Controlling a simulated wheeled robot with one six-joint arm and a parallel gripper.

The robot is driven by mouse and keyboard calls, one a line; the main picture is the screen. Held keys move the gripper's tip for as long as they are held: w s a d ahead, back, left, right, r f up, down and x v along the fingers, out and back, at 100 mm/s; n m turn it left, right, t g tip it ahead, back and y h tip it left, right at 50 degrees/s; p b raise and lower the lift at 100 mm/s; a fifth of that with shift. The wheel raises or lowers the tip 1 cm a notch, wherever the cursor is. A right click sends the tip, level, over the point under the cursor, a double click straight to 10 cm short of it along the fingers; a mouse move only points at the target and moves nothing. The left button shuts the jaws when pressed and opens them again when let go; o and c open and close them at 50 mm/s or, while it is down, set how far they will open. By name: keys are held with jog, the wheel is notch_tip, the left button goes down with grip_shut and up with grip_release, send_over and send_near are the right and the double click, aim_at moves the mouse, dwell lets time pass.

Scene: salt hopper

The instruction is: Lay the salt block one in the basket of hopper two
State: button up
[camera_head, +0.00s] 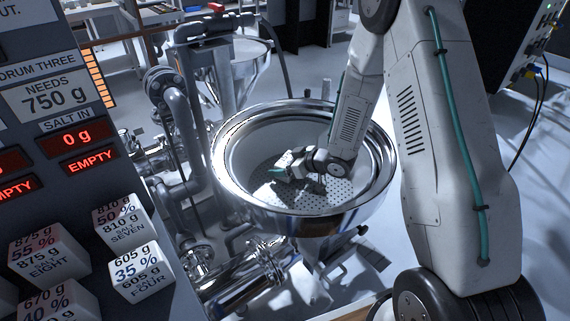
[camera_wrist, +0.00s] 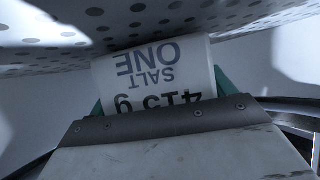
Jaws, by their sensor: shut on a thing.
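Salt block one (camera_wrist: 160,72), a white block printed "SALT ONE" and "415 g", is between the teal fingers of my gripper (camera_wrist: 160,95), seen upside down in the wrist view. My gripper (camera_head: 280,172) is shut on it, low inside a round steel hopper (camera_head: 232,190) in the head view. The perforated basket floor (camera_head: 340,190) lies under my gripper. In the wrist view the perforated plate (camera_wrist: 100,30) is right at the block's far edge; I cannot tell if they touch. No number shows on this hopper.
A dark panel at the left has a display reading 0 g (camera_head: 77,138) and EMPTY. White salt blocks seven (camera_head: 124,222), four (camera_head: 140,272), eight (camera_head: 47,257) and another (camera_head: 57,302) sit below it. A second hopper (camera_head: 245,68) stands behind. Pipes surround the hopper.

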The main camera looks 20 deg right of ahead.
jog(key=shift+f, duration=0.1)
jog(key=o, duration=1.2)
jog(key=shift+f, duration=0.1)
jog(key=shift+r, duration=0.2)
jog(key=v, duration=0.7)
jog(key=shift+s+d, duration=0.15)
jog(key=shift+d, duration=0.05)
